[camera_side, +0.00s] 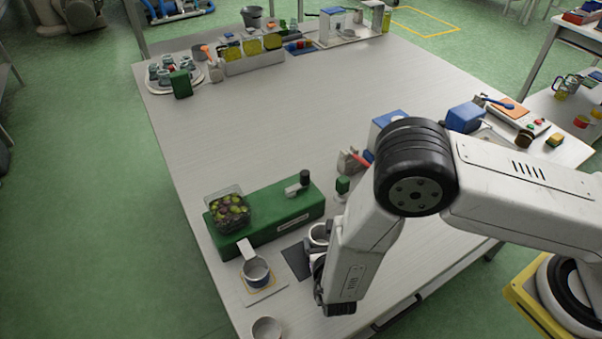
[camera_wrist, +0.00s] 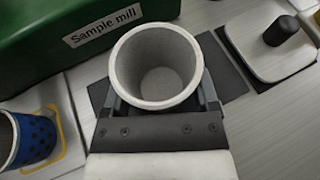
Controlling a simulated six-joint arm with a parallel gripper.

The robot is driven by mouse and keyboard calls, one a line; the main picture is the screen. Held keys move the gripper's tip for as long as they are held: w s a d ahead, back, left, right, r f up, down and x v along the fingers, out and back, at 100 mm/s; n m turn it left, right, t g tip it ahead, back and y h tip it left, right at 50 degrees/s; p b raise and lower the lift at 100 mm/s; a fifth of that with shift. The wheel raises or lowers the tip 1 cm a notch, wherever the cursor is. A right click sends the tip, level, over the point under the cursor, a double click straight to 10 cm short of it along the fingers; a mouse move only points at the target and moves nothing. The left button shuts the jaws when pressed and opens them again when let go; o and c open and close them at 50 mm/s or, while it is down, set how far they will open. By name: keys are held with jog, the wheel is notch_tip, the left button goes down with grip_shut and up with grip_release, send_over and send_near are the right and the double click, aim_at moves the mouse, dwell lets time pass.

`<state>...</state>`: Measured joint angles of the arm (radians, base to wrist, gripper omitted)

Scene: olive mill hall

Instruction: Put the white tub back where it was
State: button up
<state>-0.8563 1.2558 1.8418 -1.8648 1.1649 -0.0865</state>
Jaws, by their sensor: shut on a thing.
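The white tub (camera_wrist: 157,65) is between the jaws of my gripper (camera_wrist: 165,100) in the wrist view, upright, with its open top and empty inside showing. My gripper is shut on it. In the side view the tub (camera_side: 318,235) shows only partly behind my arm, beside the green sample mill (camera_side: 270,218). A dark mat (camera_side: 297,261) lies at the tub's left there; in the wrist view the mat (camera_wrist: 232,70) shows on both sides of the tub. I cannot tell whether the tub touches the mat or is held above it.
A blue-patterned cup (camera_wrist: 32,138) stands on a yellow-outlined pad left of my gripper. A light plate with a black knob (camera_wrist: 282,30) lies to the right. A clear box of olives (camera_side: 229,212) sits on the mill. The middle of the table (camera_side: 270,125) is clear.

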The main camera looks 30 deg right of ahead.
jog(key=shift+f, duration=0.55)
jog(key=shift+f, duration=0.15)
jog(key=o, duration=1.2)
jog(key=shift+s+a+r, duration=0.25)
jog(key=shift+s+r, duration=0.1)
jog(key=shift+s, duration=0.1)
jog(key=shift+v, duration=3.2)
jog(key=shift+r, duration=0.1)
